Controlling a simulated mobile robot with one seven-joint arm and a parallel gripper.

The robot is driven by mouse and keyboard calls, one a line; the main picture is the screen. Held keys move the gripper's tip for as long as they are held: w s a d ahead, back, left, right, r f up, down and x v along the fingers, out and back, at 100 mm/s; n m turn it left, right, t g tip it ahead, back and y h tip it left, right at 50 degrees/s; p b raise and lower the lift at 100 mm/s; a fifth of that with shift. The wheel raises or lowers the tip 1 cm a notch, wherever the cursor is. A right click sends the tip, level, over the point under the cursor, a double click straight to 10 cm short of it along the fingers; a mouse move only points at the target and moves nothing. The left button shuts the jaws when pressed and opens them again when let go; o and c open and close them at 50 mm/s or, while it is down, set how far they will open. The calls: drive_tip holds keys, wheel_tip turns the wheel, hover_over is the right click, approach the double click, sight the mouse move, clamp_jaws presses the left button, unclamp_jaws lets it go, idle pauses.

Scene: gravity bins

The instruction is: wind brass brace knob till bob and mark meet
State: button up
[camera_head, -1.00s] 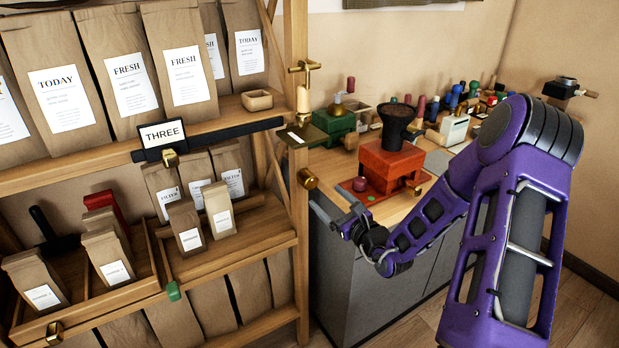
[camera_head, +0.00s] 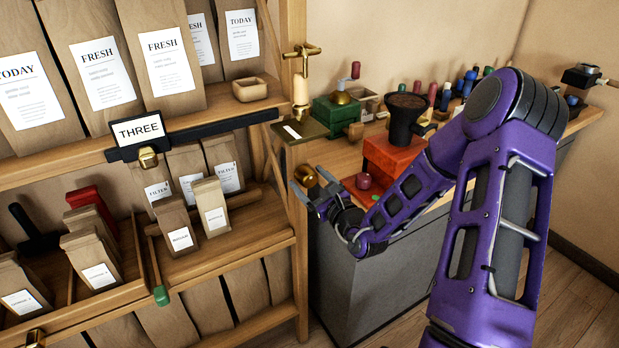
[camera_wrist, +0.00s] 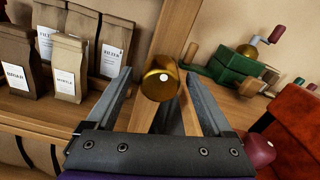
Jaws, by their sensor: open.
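The brass brace knob (camera_head: 306,175) is a round brass piece on the shelf's right upright. In the wrist view the knob (camera_wrist: 161,84) shows between the two finger ends, with a pale dot on its face. My gripper (camera_head: 315,187) is open and empty in front of the knob; the wrist view shows the open gripper (camera_wrist: 159,92) too. I cannot tell whether the fingertips reach around it. A pale bob (camera_head: 300,92) hangs under a brass bracket (camera_head: 301,53), above a dark plate (camera_head: 306,127) with a white mark (camera_head: 292,132).
A counter (camera_head: 330,155) on the right bears a green grinder (camera_head: 334,113) and a red grinder (camera_head: 392,158) close behind my arm. A dark red knob (camera_wrist: 258,148) lies near my right finger.

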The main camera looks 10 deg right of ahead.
clamp_jaws()
idle(0.5)
drive_tip(key=shift+r+m+p, duration=0.1)
drive_tip(key=shift+m+p, duration=0.2)
drive_tip(key=shift+m, duration=0.1)
drive_tip(key=shift+m+p, duration=0.55)
drive_tip(key=shift+m, duration=0.35)
drive_tip(key=m, duration=0.4)
drive_tip(key=shift+m, duration=0.3)
drive_tip(key=m, duration=0.8)
drive_tip(key=shift+m, duration=0.4)
